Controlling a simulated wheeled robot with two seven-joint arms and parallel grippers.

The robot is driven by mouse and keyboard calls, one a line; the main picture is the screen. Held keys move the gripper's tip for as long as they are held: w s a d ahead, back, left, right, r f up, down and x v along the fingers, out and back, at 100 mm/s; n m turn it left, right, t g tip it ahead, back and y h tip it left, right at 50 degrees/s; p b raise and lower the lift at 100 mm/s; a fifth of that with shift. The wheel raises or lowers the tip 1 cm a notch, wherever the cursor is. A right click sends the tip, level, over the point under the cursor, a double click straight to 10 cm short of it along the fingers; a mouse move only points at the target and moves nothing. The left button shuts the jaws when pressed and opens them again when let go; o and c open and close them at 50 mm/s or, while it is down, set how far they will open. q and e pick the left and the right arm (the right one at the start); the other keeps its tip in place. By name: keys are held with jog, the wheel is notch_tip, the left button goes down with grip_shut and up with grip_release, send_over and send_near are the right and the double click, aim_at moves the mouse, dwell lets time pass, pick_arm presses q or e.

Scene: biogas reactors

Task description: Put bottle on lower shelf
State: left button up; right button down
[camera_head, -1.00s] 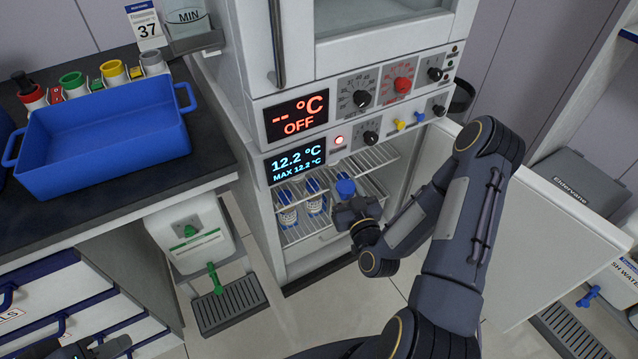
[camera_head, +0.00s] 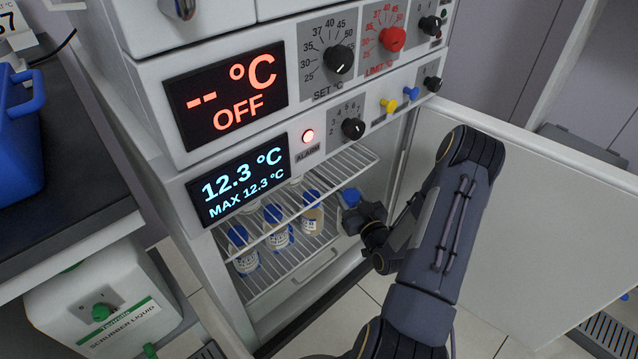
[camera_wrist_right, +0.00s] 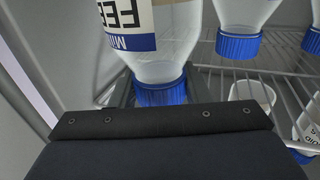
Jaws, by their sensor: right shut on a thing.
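A bottle with a blue cap (camera_head: 351,197) is in my right gripper (camera_head: 362,216), at the right side of the open cabinet. Its body is mostly hidden by the gripper in the head view. In the right wrist view the held bottle (camera_wrist_right: 165,62) shows its label and blue cap close to the gripper. The lower wire shelf (camera_head: 275,290) lies inside the cabinet, below an upper wire shelf (camera_head: 345,165). I cannot tell whether the held bottle touches the lower shelf. My left gripper is out of view.
Blue-capped bottles (camera_head: 243,252), (camera_head: 278,232) and (camera_head: 312,215) stand in a row left of the held one. The open cabinet door (camera_head: 530,215) is at the right, beside my right arm. A control panel (camera_head: 330,90) overhangs the opening.

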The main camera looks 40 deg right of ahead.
jog(key=f+b+x, duration=0.1)
jog(key=b+x, duration=0.3)
jog(key=x, duration=0.8)
jog(key=shift+f, duration=0.2)
jog(key=c, duration=0.8)
grip_release()
jog(key=shift+f, duration=0.15)
